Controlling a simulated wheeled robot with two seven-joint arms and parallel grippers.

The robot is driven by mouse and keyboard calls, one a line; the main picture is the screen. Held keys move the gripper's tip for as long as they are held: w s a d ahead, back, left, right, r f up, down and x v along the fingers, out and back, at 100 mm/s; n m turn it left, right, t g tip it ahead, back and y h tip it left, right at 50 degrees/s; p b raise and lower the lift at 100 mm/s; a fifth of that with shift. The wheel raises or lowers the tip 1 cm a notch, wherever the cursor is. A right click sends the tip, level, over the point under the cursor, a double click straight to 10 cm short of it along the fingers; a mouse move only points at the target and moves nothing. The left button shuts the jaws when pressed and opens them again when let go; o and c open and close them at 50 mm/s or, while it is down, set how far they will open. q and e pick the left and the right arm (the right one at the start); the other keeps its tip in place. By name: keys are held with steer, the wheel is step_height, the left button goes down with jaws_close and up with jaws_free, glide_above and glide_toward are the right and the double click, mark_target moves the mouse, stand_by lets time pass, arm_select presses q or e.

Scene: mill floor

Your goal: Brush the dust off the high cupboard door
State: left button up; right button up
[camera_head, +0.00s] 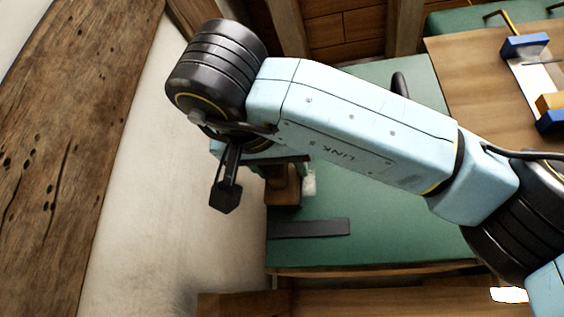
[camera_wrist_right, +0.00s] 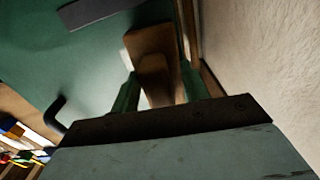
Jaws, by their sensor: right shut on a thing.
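My right gripper (camera_head: 282,168) is at the centre left of the head view, partly hidden under its own wrist. In the right wrist view its two fingers (camera_wrist_right: 160,74) are shut on a brown wooden block, seemingly the brush handle (camera_wrist_right: 152,55). The wooden piece also shows in the head view (camera_head: 283,188), with a small pale patch beside it that may be bristles. It is over or near the green surface; contact cannot be told. I cannot clearly make out the high cupboard door or any dust. My left gripper is not in view.
A pale rough wall (camera_head: 150,180) and a worn wooden beam (camera_head: 70,150) stand at the left. A dark flat strip (camera_head: 310,228) lies on the green surface (camera_head: 400,240). A wooden tabletop (camera_head: 470,70) with blue-ended items is at the upper right.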

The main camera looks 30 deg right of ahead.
steer(key=shift+s+d, duration=0.15)
steer(key=shift+s+d+b, duration=0.5)
steer(key=shift+s+d, duration=0.65)
steer(key=shift+s, duration=0.15)
steer(key=shift+s+d+b, duration=0.5)
steer(key=shift+s+d, duration=0.6)
steer(key=shift+s, duration=0.2)
steer(key=shift+s+d+f+b, duration=0.15)
steer(key=shift+s+d+b, duration=0.55)
steer(key=shift+b, duration=0.5)
steer(key=shift+s+d+b, duration=0.35)
steer(key=shift+s+b, duration=0.25)
steer(key=shift+b, duration=0.15)
steer(key=shift+r, duration=0.2)
